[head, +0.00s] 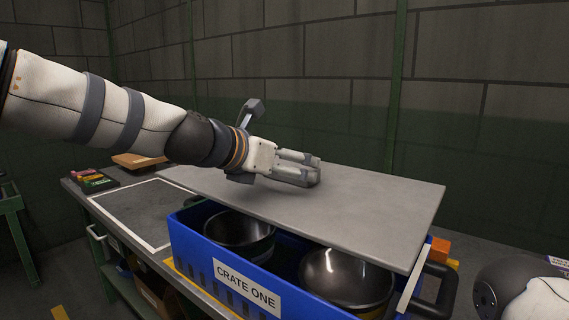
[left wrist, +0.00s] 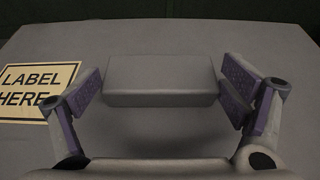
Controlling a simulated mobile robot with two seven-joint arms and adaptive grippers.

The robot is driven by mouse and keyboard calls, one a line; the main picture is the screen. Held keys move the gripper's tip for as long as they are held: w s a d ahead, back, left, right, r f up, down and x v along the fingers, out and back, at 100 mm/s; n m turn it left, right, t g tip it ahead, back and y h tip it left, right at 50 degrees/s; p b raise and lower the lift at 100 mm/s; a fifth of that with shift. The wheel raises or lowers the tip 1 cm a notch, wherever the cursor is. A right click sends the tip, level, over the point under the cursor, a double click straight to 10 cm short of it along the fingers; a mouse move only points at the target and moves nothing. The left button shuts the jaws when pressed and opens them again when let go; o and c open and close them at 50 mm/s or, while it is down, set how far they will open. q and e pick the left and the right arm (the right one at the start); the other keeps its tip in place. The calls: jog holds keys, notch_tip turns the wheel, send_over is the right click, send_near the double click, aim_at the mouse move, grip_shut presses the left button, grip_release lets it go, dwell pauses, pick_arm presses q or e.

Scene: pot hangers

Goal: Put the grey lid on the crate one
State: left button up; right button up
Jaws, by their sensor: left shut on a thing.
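The grey lid (head: 375,205) is a flat board over the blue crate one (head: 185,238), set towards the back. Crate one's near part is uncovered, and two dark metal bowls, one on the left (head: 238,228) and one on the right (head: 345,275), show inside. I cannot tell whether the lid touches the rim. My left gripper (head: 316,172) is on top of the lid, shut on its block handle. In the left wrist view the grey handle (left wrist: 163,80) sits between the two fingers. A "LABEL HERE" sticker (left wrist: 38,88) is on the lid. My right gripper is not in view.
Crate one stands on a bench with a white-outlined grey area (head: 135,208) free at its left. Small coloured items (head: 95,181) lie at the far left end. An orange block (head: 440,250) is right of the crate. A wall (head: 480,120) runs behind.

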aim_at(283, 181)
pick_arm(q)
jog(key=shift+r, duration=0.35)
notch_tip(283, 181, down, 4)
jog(key=shift+w+f, duration=0.1)
jog(key=shift+f, duration=0.15)
jog(key=shift+f+b, duration=0.85)
jog(key=shift+f, duration=1.85)
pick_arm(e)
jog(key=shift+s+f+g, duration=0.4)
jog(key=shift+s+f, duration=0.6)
pick_arm(q)
jog(key=o, duration=1.3)
jog(key=shift+f, duration=0.1)
